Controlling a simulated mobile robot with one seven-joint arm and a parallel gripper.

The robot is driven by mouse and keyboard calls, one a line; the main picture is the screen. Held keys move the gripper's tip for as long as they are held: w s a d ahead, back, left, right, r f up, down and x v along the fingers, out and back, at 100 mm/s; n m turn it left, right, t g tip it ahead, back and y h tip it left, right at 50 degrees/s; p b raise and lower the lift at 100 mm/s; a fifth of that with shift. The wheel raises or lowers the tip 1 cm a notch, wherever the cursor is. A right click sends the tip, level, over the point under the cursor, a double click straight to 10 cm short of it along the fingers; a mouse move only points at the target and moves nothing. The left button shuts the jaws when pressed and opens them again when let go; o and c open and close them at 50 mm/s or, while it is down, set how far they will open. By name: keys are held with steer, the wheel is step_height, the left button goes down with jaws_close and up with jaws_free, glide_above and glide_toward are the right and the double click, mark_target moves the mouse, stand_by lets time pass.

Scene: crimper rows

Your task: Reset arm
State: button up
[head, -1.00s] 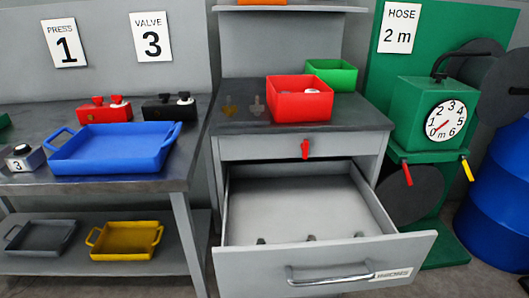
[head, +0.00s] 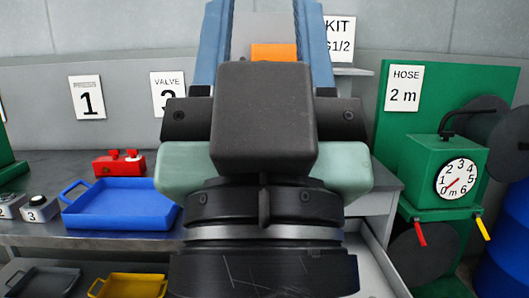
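My gripper (head: 266,22) fills the middle of the head view, raised close in front of the camera and pointing up and away. Its two blue fingers stand apart, and their tips run to the top edge of the picture. Only the wall panel, a shelf and an orange box behind show between them, so it looks open and empty. Its body hides most of the middle cabinet. The right side of the pulled-out drawer (head: 385,268) shows beside the wrist; its front and contents are hidden.
On the left bench are a blue tray (head: 118,207), a red block with knobs (head: 118,165) and small button boxes (head: 38,210). Grey and yellow trays (head: 130,287) sit below. Right are the green hose station with its dial (head: 457,179) and a blue barrel (head: 505,235). An orange box (head: 273,52) is behind.

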step_height(320, 180, up, 17)
steer(key=p, duration=1.5)
steer(key=shift+w+d+r, duration=0.1)
stand_by(1.1)
